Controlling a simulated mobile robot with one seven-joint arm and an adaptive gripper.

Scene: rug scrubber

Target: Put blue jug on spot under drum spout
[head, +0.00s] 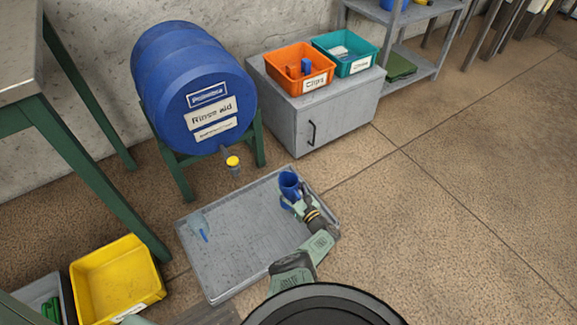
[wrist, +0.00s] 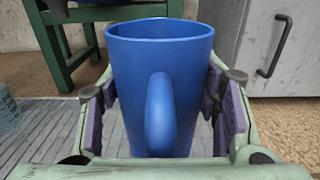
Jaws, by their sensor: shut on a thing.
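The blue jug (head: 289,184) is upright at the right part of the grey tray (head: 250,262) on the floor. In the wrist view the blue jug (wrist: 160,70) stands between the fingers, its handle toward the camera. My gripper (head: 296,201) is shut on it; the fingers also show in the wrist view (wrist: 162,115). I cannot tell if the jug touches the tray. The blue drum (head: 190,85) lies on a green stand. Its spout (head: 233,160) with a yellow cap is left of the jug, over the tray's back edge. No marked spot is clear under it.
A clear scoop-like item with a blue handle (head: 200,226) lies at the tray's left. A yellow bin (head: 118,280) is at the lower left. A grey cabinet (head: 325,105) bears an orange bin (head: 299,70) and a teal bin (head: 345,53). Floor at the right is clear.

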